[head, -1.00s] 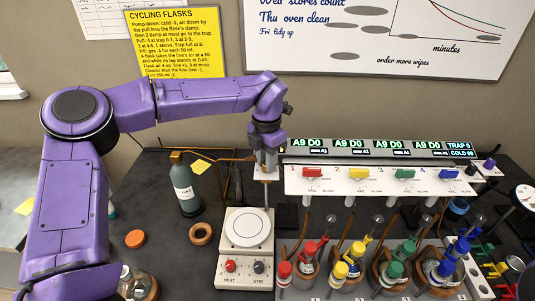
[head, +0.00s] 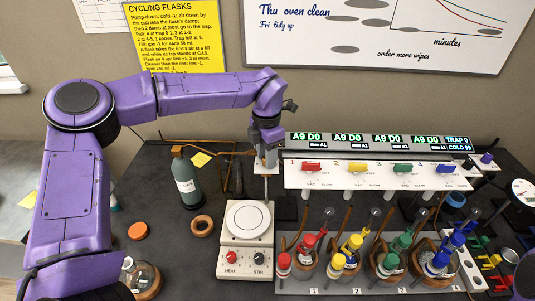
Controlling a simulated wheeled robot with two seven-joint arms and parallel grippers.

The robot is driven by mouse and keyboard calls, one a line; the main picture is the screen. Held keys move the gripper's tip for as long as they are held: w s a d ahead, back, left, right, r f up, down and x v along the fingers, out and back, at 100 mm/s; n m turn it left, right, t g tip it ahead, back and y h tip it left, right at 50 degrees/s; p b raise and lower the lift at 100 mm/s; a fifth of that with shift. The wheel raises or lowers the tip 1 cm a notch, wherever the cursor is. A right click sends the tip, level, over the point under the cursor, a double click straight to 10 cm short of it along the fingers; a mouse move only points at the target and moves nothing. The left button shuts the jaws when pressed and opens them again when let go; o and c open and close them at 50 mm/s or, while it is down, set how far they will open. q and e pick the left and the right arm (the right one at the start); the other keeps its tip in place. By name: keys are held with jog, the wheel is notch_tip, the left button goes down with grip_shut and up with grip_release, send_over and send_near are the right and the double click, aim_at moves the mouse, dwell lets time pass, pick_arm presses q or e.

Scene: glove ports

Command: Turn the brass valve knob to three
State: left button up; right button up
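I cannot pick out a brass valve knob for certain. A brass-coloured pipe (head: 215,152) runs along the back from the top of the grey-green gas bottle (head: 188,182) toward my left gripper. My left gripper (head: 266,172) points down behind the hotplate, at the left end of the white valve panel (head: 330,184). Its fingers are too small to tell whether they are open or shut, and it may hide something behind it. The panel carries red (head: 312,167), yellow (head: 357,167), green (head: 402,168) and blue (head: 447,169) handles. My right gripper is not in view.
A white hotplate (head: 245,240) stands in front of my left gripper. Several stoppered flasks with coloured taps stand in a grey rack (head: 355,284) at right. A cork ring (head: 201,226) and an orange cap (head: 138,231) lie left of the hotplate. Dark bench between them is clear.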

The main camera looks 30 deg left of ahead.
pick_arm(q)
jog(key=shift+r, duration=0.3)
notch_tip(320, 180, up, 10)
jog(key=b, duration=0.2)
jog(key=shift+b, duration=0.3)
jog(key=shift+a, duration=0.1)
